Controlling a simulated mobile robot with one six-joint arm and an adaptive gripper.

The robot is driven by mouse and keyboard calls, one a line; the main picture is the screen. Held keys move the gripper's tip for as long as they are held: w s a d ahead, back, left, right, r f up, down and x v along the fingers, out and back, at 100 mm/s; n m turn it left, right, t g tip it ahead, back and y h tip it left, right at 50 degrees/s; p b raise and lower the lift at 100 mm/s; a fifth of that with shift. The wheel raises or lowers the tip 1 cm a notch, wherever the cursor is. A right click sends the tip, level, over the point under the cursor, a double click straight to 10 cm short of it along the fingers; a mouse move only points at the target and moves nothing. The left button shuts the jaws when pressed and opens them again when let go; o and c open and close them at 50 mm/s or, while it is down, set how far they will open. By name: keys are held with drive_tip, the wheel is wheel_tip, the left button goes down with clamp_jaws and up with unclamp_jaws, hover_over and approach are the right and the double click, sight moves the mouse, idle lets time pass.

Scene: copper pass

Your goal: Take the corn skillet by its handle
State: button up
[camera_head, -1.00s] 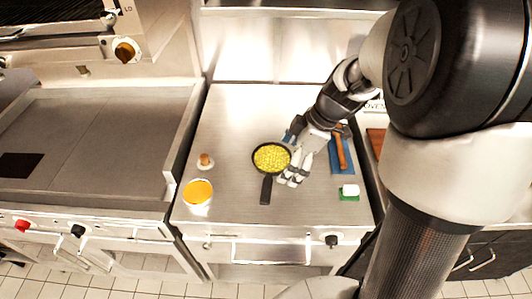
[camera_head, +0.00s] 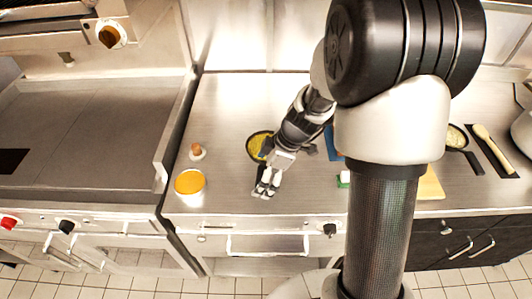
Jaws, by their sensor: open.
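The corn skillet (camera_head: 254,146) is a small dark round pan filled with yellow corn, resting on the steel counter. My arm covers its right side.
An egg in a white cup (camera_head: 197,153) and a bowl of orange food (camera_head: 190,183) stand to the left. A green and white block (camera_head: 343,179) lies to the right.

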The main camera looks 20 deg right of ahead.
drive_tip(key=shift+c, duration=0.6)
drive_tip(key=shift+w, duration=0.1)
drive_tip(key=c, duration=1.8)
